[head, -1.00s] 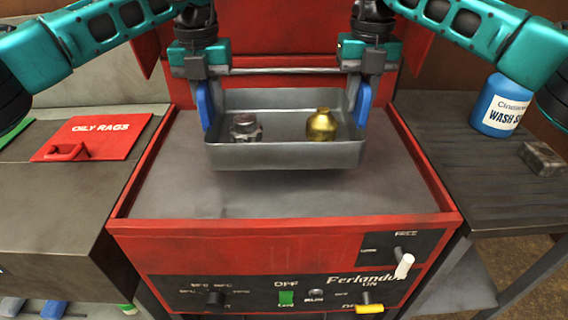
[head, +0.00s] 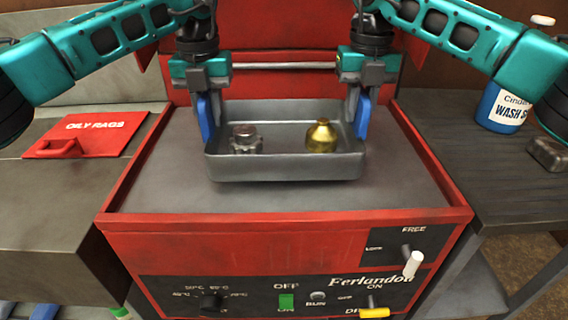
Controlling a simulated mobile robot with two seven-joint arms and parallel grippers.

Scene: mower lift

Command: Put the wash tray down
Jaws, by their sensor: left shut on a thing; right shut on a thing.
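The grey metal wash tray (head: 284,167) is level above the grey top of the red washer, close to that surface; I cannot tell whether it touches. In it are a grey metal gear-like part (head: 246,140) at the left and a brass part (head: 321,136) at the right. My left gripper (head: 207,117) is shut on the tray's left wall, its blue finger showing outside. My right gripper (head: 361,115) is shut on the right wall in the same way. The inner fingers are partly hidden.
The red washer (head: 280,228) has a raised rim and a front control panel with switches. A red oily rags lid (head: 88,135) is at the left. A blue wash bottle (head: 501,107) and a grey block (head: 548,154) stand on the dark right bench. The washer top around the tray is clear.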

